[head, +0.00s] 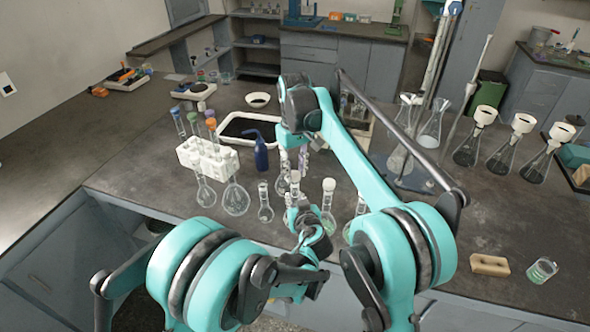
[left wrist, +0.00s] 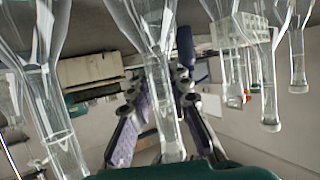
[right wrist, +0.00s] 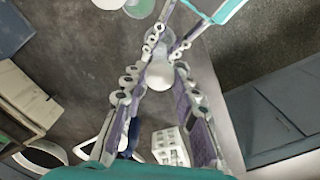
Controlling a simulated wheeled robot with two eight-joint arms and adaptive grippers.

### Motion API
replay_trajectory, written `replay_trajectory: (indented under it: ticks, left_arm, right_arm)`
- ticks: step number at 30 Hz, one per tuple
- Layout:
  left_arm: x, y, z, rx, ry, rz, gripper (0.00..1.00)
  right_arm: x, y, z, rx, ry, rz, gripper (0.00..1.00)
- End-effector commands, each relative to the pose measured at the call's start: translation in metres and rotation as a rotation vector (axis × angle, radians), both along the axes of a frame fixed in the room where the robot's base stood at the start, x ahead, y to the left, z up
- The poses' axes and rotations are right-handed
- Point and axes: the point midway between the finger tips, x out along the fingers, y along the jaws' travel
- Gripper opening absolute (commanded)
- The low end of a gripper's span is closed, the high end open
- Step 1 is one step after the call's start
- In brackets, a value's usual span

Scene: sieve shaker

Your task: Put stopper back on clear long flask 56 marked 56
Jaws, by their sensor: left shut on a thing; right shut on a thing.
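A clear long-necked flask (head: 294,193) stands upright among similar ones near the front of the bench. My left gripper (head: 298,216) is shut on its neck from the front. In the left wrist view the clear glass neck (left wrist: 163,85) runs between the purple-padded fingers. My right gripper (head: 296,160) points down from above and is shut on a white stopper (right wrist: 160,75). In the right wrist view the left gripper's fingers (right wrist: 172,38) show just beyond the stopper. I cannot tell whether the stopper is seated in the neck. The 56 mark is not legible.
Other stoppered flasks (head: 328,195) stand close on both sides. A white rack (head: 190,153) with colour-capped flasks is at the left, a blue bottle (head: 261,152) behind. A beaker (head: 542,270) and a tan block (head: 490,265) lie right.

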Motion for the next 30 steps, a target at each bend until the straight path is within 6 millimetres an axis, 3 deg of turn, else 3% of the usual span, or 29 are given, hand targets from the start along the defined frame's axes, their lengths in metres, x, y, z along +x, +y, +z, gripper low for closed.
replay_trajectory:
  ticks: [9,15,20,21,23,30]
  left_arm:
    - [-0.0003,-0.0002,-0.0004,-0.001,0.001,0.000,0.00]
    - [-0.0004,-0.0002,-0.0003,-0.001,0.001,0.000,0.00]
    - [-0.0005,-0.0002,-0.0004,-0.001,0.001,0.000,0.00]
    - [-0.0005,-0.0002,-0.0004,-0.001,0.001,0.000,0.00]
    - [-0.0005,-0.0002,-0.0004,-0.001,0.001,0.000,0.00]
    - [-0.0003,-0.0002,-0.0004,-0.001,0.001,0.000,0.00]
  right_arm:
    - [0.0004,0.0005,-0.0004,0.000,-0.001,-0.781,0.14]
    - [0.0006,0.0005,-0.0008,0.000,-0.001,-1.173,0.14]
    - [0.0007,0.0005,-0.0008,0.000,-0.001,-1.172,0.14]
    - [0.0008,0.0005,-0.0008,0.000,-0.001,-1.172,0.39]
    - [0.0008,0.0005,-0.0008,0.000,-0.001,-1.171,0.53]
    - [0.0005,0.0004,-0.0010,-0.001,-0.001,-1.169,0.53]
